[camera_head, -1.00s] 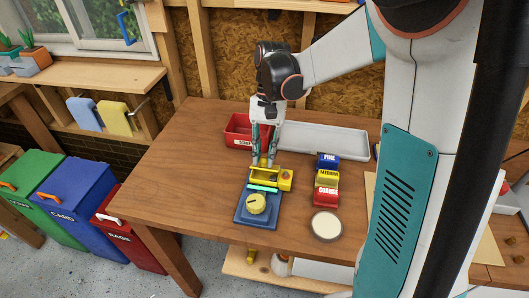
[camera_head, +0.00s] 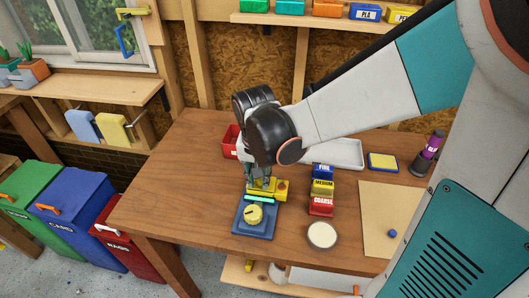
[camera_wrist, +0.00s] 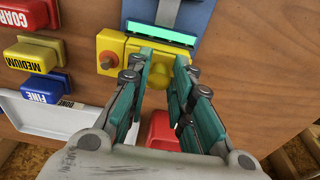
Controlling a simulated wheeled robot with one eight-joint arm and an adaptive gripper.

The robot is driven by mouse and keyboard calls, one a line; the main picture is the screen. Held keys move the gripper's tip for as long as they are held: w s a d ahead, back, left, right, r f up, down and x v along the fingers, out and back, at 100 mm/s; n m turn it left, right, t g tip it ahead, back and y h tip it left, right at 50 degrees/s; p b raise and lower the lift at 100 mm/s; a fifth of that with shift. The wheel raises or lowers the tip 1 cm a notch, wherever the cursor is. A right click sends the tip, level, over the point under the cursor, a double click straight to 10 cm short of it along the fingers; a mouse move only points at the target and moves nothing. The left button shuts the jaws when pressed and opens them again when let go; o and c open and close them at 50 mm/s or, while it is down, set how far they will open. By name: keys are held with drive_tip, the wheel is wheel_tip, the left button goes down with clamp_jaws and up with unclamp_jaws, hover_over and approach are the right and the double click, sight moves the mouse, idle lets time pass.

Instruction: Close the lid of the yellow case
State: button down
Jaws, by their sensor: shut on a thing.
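In the head view my gripper (camera_head: 261,182) is largely hidden behind my wrist. How far the lid is tilted is hidden by the fingers and wrist.
Labelled blue, yellow and red blocks (camera_head: 322,187) stand right of the case. A white round lid-like disc (camera_head: 322,235) lies in front of them. A red bin (camera_head: 230,141) and a grey tray (camera_head: 345,153) are behind. The table's left part is clear.

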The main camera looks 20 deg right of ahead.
drive_tip(key=shift+s+a+f+t+h, duration=0.1)
drive_tip(key=shift+s+f+t+h, duration=0.1)
drive_tip(key=shift+t+h, duration=0.15)
drive_tip(key=c, duration=1.5)
unclamp_jaws()
drive_tip(key=shift+r, duration=0.1)
drive_tip(key=r, duration=0.4)
drive_tip(key=s+r, duration=0.1)
drive_tip(key=r, duration=0.2)
drive_tip(key=a+r, duration=0.1)
drive_tip(key=r, duration=0.3)
drive_tip(key=shift+s+a+r, duration=0.1)
drive_tip(key=shift+s+r, duration=0.25)
drive_tip(key=s+n+t, duration=0.1)
drive_tip(key=s+n, duration=0.1)
drive_tip(key=s+d+n+t+y, duration=0.1)
drive_tip(key=s+n+t, duration=0.1)
drive_tip(key=s, duration=0.1)
drive_tip(key=s+d+n+t, duration=0.1)
drive_tip(key=s+n+t, duration=0.1)
drive_tip(key=s, duration=0.1)
drive_tip(key=shift+d+r+n+t, duration=0.1)
drive_tip(key=shift+r+n+t, duration=0.15)
drive_tip(key=shift+n, duration=0.15)
